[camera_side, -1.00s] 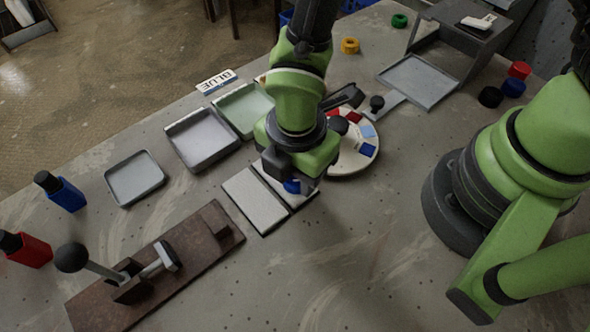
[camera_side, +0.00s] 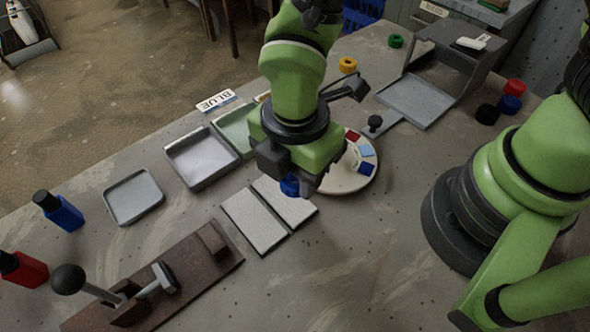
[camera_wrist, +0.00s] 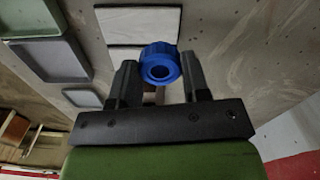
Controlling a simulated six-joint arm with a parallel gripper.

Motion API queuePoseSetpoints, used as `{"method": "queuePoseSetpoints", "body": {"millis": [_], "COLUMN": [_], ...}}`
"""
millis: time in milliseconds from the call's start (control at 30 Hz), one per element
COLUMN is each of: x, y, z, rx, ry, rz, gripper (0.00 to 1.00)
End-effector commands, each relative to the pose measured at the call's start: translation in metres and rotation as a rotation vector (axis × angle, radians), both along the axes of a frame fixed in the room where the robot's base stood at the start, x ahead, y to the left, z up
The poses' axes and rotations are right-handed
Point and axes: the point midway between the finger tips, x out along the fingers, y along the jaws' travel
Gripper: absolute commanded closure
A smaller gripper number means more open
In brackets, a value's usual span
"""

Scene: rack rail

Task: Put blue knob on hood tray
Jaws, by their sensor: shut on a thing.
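In the side view the knob is partly hidden by the gripper and hangs above the far end of the two pale pads (camera_side: 254,221). The hood tray, which I take to be the shallow grey tray (camera_side: 417,101) by the open front of the grey hood (camera_side: 447,52), is at the back right and looks empty.
A round dial with coloured patches (camera_side: 347,178) is just right of the gripper. A black-knobbed part (camera_side: 375,123) stands before the hood. Red (camera_side: 514,87), black (camera_side: 488,114) and blue (camera_side: 509,104) knobs sit right of it. Empty trays (camera_side: 134,197) lie left.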

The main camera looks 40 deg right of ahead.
Motion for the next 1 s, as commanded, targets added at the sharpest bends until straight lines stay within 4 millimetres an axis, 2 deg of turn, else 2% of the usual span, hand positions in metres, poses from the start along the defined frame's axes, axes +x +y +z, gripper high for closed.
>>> {"method": "queuePoseSetpoints", "body": {"millis": [167,267,433,633,800,1000], "x": [0.012,0.028,0.058,0.074,0.069,0.047], "y": [-0.014,-0.036,-0.097,-0.178,-0.249,-0.314], "z": [0.000,0.001,0.002,0.003,0.004,0.005], "rx": [0.000,0.000,0.000,-0.002,-0.002,-0.002], "ry": [0.000,0.000,0.000,0.000,-0.001,-0.001], "rz": [-0.148,-0.385,-0.970,-1.711,-2.338,-2.958], "gripper": [1.00,1.00,1.00,1.00,1.00,1.00]}}
